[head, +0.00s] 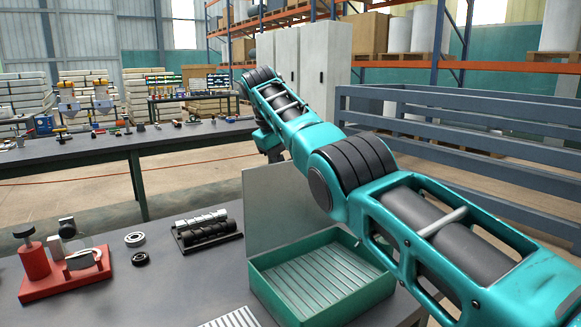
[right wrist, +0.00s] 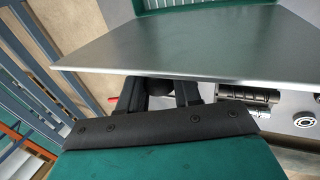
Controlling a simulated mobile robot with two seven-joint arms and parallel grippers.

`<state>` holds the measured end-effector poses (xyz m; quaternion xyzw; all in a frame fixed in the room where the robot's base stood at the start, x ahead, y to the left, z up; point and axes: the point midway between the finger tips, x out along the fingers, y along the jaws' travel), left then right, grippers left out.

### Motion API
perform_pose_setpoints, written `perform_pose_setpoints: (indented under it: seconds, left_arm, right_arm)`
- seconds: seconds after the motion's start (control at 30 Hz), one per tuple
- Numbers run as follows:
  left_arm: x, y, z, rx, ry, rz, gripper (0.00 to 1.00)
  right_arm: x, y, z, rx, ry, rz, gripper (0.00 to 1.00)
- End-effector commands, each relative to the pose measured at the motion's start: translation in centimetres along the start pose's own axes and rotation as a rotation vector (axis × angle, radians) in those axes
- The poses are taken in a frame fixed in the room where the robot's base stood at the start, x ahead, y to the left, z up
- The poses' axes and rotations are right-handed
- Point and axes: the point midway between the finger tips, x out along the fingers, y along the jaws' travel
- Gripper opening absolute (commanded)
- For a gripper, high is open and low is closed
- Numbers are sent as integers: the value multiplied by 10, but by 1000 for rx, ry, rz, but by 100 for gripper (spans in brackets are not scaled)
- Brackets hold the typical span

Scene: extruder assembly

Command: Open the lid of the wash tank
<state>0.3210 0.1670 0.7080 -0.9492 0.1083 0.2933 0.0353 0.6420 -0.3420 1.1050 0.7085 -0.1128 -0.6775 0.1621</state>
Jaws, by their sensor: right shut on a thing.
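The wash tank (head: 262,283) is a green box on the dark table, with a ribbed light interior. Its lid (head: 272,212) is a plain grey plate standing roughly upright at the tank's back edge, so the tank is open at the top. My right arm reaches over the tank, and my right gripper (head: 272,153) is behind the lid's upper edge, its fingertips hidden there. In the right wrist view the lid (right wrist: 200,50) spans the picture, and my right gripper (right wrist: 160,90) is shut on a dark part at its outer side. My left gripper is not in view.
A red fixture (head: 62,275), two rings (head: 135,239) and a dark rack with rollers (head: 207,230) stand left of the tank. A ribbed plate (head: 232,318) lies at the front edge of the picture. A blue-grey railing (head: 450,125) runs behind my right arm.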

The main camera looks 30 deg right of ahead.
Motion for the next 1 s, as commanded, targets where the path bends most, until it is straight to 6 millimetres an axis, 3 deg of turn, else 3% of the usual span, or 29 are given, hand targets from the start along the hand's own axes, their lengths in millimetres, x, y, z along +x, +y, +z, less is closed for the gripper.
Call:
perform_pose_setpoints:
  seconds: [0.07,0.1,0.3,0.53,0.67,1.0]
  left_arm:
    - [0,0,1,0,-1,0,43]
    - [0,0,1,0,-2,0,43]
    - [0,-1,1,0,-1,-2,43]
    - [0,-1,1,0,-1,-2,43]
    - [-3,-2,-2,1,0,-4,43]
    - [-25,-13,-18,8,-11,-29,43]
  right_arm:
    - [-2,0,-1,-1,5,-1,0]
    - [-2,0,-1,-1,6,-1,37]
    - [-1,0,0,-1,4,-1,55]
    - [-2,0,0,-1,2,0,55]
    - [-12,1,-1,-1,4,0,55]
    - [-89,3,0,-2,4,-1,55]
